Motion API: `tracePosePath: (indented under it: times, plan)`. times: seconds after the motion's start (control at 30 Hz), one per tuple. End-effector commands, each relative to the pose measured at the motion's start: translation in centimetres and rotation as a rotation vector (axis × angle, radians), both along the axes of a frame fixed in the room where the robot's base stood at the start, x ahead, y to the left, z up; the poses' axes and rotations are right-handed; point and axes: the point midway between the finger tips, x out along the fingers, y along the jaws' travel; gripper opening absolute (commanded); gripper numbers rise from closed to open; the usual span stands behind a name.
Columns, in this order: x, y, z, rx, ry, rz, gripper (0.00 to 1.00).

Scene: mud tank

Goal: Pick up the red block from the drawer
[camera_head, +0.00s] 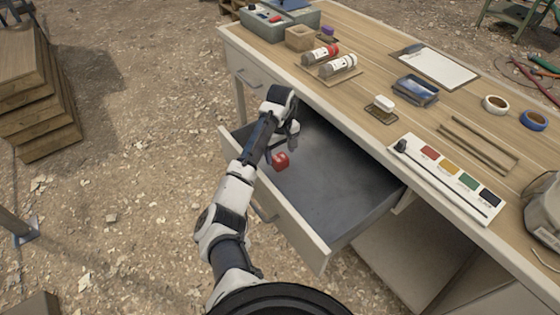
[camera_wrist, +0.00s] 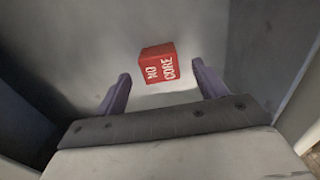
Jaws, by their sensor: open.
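The red block (camera_head: 280,161) lies on the grey floor of the open drawer (camera_head: 335,185), towards its left end in the head view. In the wrist view the red block (camera_wrist: 158,64) carries white lettering that reads "NO CORE". My gripper (camera_wrist: 160,84) is open and empty, with its two purple fingers apart. The block shows between and just beyond the fingertips, and I see no contact. In the head view my gripper (camera_head: 280,150) is over the drawer, close to the block, and its fingers are partly hidden by the wrist.
The drawer's front panel (camera_head: 290,225) and side walls stand around the block. The workbench top (camera_head: 380,75) overhangs the drawer's back and holds tubes, a colour strip (camera_head: 455,175), tape rolls and a clipboard. The rest of the drawer floor is bare. Stacked wooden steps (camera_head: 40,100) stand far left.

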Motion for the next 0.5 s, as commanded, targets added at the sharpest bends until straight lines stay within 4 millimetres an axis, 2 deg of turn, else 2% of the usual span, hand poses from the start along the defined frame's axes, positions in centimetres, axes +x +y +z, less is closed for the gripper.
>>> tracePosePath:
  times: [0.2, 0.5]
  plan:
    - [0.1, 0.1, -3.0, 0.0, 0.003, 0.001, 0.71]
    - [0.1, 0.1, -3.8, -0.001, 0.001, 0.0, 0.71]
